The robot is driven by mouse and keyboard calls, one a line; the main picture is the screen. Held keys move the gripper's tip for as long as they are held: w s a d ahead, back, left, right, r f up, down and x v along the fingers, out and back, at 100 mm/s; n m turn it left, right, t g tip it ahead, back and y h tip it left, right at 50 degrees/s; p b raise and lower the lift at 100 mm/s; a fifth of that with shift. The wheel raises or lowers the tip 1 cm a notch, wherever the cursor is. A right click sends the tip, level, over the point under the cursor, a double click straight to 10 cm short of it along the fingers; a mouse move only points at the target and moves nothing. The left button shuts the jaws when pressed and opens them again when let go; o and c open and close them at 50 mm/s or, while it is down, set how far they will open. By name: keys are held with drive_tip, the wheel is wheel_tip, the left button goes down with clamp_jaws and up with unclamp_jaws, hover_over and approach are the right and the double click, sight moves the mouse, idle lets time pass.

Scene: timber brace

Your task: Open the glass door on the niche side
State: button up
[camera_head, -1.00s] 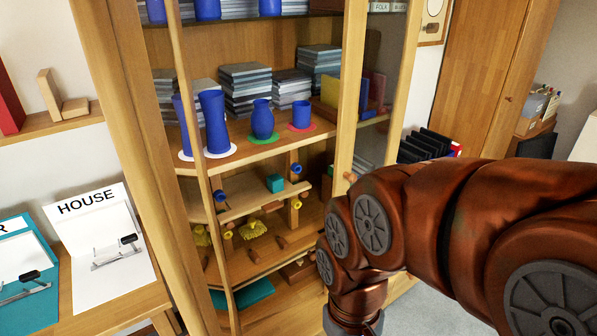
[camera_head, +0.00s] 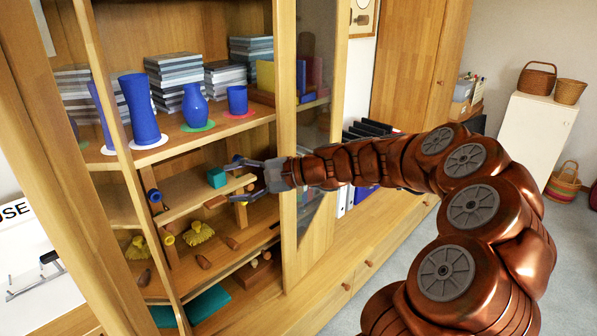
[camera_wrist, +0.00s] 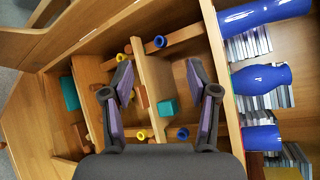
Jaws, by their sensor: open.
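The wooden cabinet (camera_head: 40,130) has glazed fronts. A glass door (camera_head: 317,110) on the right has a wide wooden stile (camera_head: 286,60); books show through its pane. A slimmer upright (camera_head: 113,125) stands at the left, with a gap between the two. My gripper (camera_head: 236,178) reaches across the right stile at the middle shelf, its fingers spread and empty. In the wrist view my gripper (camera_wrist: 160,75) is open before the shelves, with no door edge between the fingers. A door knob is hidden or too small to tell in the head view.
Blue vases (camera_head: 139,110) stand on the upper shelf beside stacked cases (camera_head: 175,82). A teal block (camera_head: 216,177) sits on the middle shelf near my fingers. Dark binders (camera_head: 368,130) stand right of the door.

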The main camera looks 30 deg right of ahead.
drive_tip(key=w+d+f+m+t+h+b, duration=0.1)
drive_tip(key=d+f+m+t+h, duration=0.15)
drive_tip(key=d, duration=0.65)
drive_tip(key=w+d+f+m+t+h+b, duration=0.15)
drive_tip(key=d+m, duration=0.25)
drive_tip(key=d, duration=0.4)
drive_tip(key=w+d+f+m+t+h, duration=0.2)
drive_tip(key=d+f+m+t, duration=0.15)
drive_tip(key=d, duration=0.55)
drive_tip(key=shift+a+r+x, duration=0.1)
drive_tip(key=shift+x, duration=1.1)
drive_tip(key=shift+a+r+x, duration=0.1)
drive_tip(key=shift+r+x, duration=0.05)
drive_tip(key=shift+x, duration=1.05)
drive_tip(key=shift+a+r+x, duration=0.1)
drive_tip(key=shift+a+x, duration=0.05)
drive_tip(key=shift+x, duration=1.1)
drive_tip(key=shift+s, duration=0.15)
drive_tip(key=shift+c, duration=0.2)
clamp_jaws()
